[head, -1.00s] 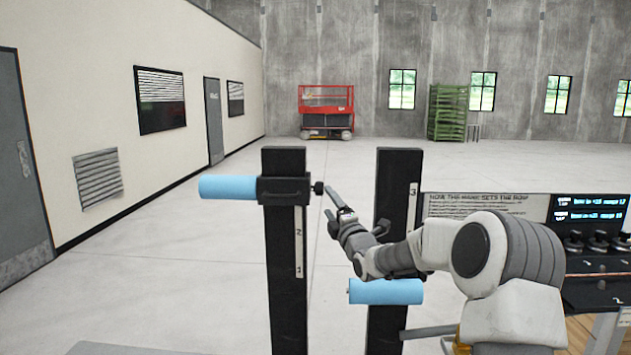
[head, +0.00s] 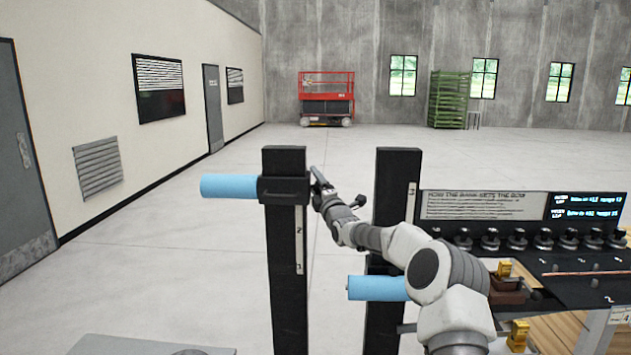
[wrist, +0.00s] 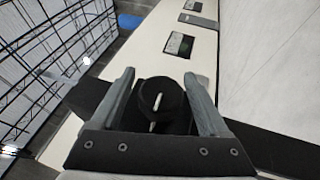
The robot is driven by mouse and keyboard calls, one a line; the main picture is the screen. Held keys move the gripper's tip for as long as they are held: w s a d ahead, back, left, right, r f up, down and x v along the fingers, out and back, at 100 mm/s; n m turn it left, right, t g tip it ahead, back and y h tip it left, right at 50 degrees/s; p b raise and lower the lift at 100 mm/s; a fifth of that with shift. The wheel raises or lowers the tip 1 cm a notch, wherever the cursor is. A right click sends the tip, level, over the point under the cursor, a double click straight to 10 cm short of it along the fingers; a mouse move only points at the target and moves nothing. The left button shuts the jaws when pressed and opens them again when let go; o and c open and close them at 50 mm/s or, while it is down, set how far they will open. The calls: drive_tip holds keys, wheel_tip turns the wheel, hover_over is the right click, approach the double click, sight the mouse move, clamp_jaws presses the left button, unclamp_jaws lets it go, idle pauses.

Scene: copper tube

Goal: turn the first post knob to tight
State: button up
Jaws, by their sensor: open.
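The nearer-left black post (head: 285,300) carries a clamp (head: 284,190) with a blue roller (head: 229,186) sticking out to the left. Its dark round knob faces my wrist camera (wrist: 158,97) and bears a pale mark. In the head view this knob is mostly covered by my gripper (head: 320,182), at the clamp's right side. My gripper is open, and in the wrist view its two fingers stand on either side of the knob. I cannot tell whether they touch it. A second black post (head: 398,175) stands to the right with a lower blue roller (head: 378,288).
At right is a bench with a dark console (head: 590,258), a row of several knobs, a sign panel (head: 480,205) and a small display (head: 585,207). My arm passes in front of the second post. The floor left of the first post is clear.

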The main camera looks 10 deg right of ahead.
drive_tip(key=shift+w, duration=0.15)
clamp_jaws()
idle(0.4)
